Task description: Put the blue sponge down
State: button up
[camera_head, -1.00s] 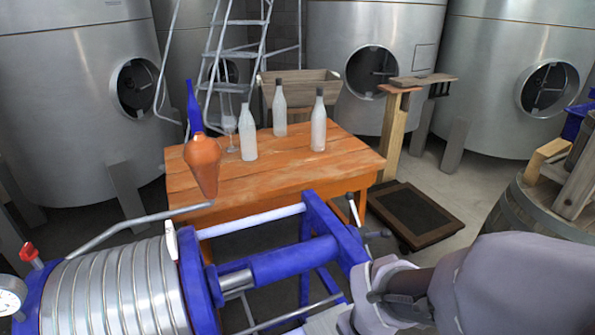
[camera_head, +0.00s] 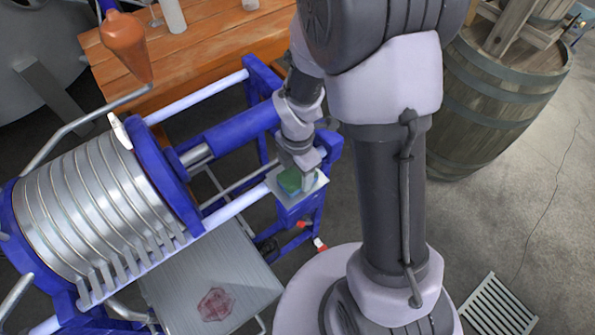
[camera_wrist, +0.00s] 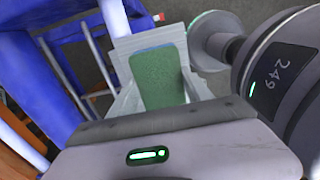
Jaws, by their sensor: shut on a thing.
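The blue sponge (camera_head: 289,181) shows mostly a green face with a blue edge. It also shows in the wrist view (camera_wrist: 158,80), between the two pale fingers. My gripper (camera_head: 297,182) points down and is shut on the sponge. The sponge is over a small pale plate (camera_head: 315,193) at the end of the blue press frame, and the plate also shows in the wrist view (camera_wrist: 150,34). I cannot tell whether the sponge touches the plate. The fingers partly hide the sponge's sides.
The ribbed steel press (camera_head: 95,215) stands at the left, with a blue cylinder (camera_head: 235,130) beside my gripper. A grey metal tray (camera_head: 250,277) with a reddish patch lies below. A wooden table (camera_head: 190,50) is behind. A barrel (camera_head: 490,95) stands at the right.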

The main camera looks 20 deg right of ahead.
jog(key=shift+f, duration=0.2)
jog(key=o, duration=1.3)
notch_tip(320, 180, up, 12)
jog(key=p, duration=0.4)
notch_tip(320, 180, up, 6)
jog(key=m+t, duration=0.1)
jog(key=m, duration=0.4)
send_over(298, 174)
jog(key=s, duration=0.1)
jog(key=s+a+r+m+t+y, duration=0.1)
jog(key=s+a+r+m+t, duration=0.1)
jog(key=s+r+m, duration=0.4)
jog(key=s+a+r+m+t+y, duration=0.1)
jog(key=s+r+m, duration=0.5)
jog(key=m, duration=0.9)
jog(key=shift+a+t, duration=0.55)
jog(key=shift+t, duration=0.35)
